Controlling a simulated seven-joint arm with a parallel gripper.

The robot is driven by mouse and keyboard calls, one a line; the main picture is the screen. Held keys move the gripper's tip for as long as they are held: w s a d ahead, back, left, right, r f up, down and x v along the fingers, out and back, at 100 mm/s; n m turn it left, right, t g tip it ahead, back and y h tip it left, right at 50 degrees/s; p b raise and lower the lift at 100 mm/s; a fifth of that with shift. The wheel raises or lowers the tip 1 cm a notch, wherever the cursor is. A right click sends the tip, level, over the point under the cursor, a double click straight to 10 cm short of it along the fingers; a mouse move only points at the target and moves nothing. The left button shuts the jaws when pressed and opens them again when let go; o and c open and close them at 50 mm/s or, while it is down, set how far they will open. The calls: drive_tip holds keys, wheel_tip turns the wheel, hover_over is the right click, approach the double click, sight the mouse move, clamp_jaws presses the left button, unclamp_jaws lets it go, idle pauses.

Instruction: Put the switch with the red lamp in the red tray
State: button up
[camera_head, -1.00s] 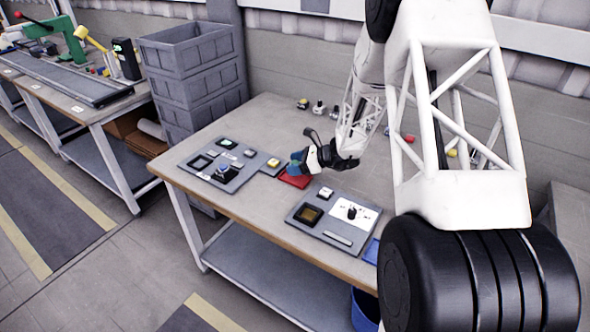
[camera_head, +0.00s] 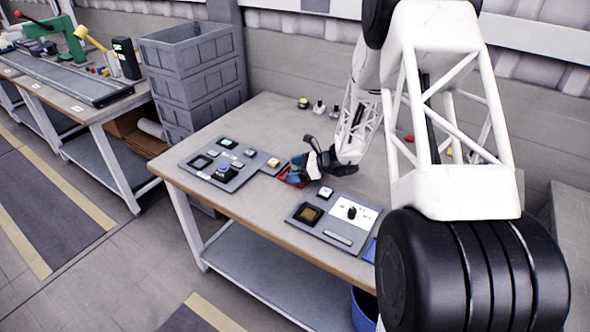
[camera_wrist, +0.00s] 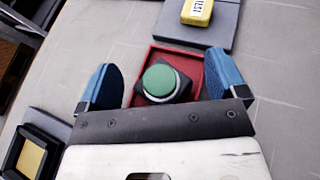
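The red tray (camera_wrist: 160,55) lies ahead of my gripper in the wrist view; in the head view the tray (camera_head: 283,177) is mostly hidden by my gripper. A dark square switch with a round green top (camera_wrist: 159,80) sits in the tray. My gripper (camera_wrist: 160,84) is open, its blue fingers on either side of the green switch with gaps to it. In the head view my gripper (camera_head: 303,170) is low over the tray. A small red spot (camera_head: 409,138) shows at the back behind my arm; I cannot tell whether it is the red-lamp switch.
A left panel (camera_head: 232,178) of devices, a yellow labelled block (camera_wrist: 198,12) on a grey pad, and a right panel (camera_head: 325,232) surround the tray. A small white-topped switch (camera_head: 325,192) stands near my gripper. Several small switches (camera_head: 319,107) stand at the back. The table middle is clear.

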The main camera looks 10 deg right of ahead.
drive_tip(key=shift+r, duration=0.15)
drive_tip(key=shift+v, duration=6)
drive_tip(key=shift+s, duration=0.1)
drive_tip(key=s+a+r+n+g+h, duration=0.25)
drive_tip(key=s+a+r+n, duration=0.3)
drive_tip(key=s+r, duration=0.4)
drive_tip(key=s+a+r+n+g+h, duration=0.25)
drive_tip(key=s+a+r+n, duration=0.3)
drive_tip(key=s+r, duration=0.4)
drive_tip(key=s+r+n+t+h, duration=0.1)
drive_tip(key=s+n, duration=0.4)
drive_tip(key=s, duration=0.7)
drive_tip(key=s+r+n+t+h, duration=0.1)
drive_tip(key=s+r+n+h, duration=0.3)
drive_tip(key=s, duration=0.8)
drive_tip(key=n+h, duration=0.2)
drive_tip(key=shift+s+d+r+t+h, duration=0.2)
drive_tip(key=shift+d+t+h, duration=0.1)
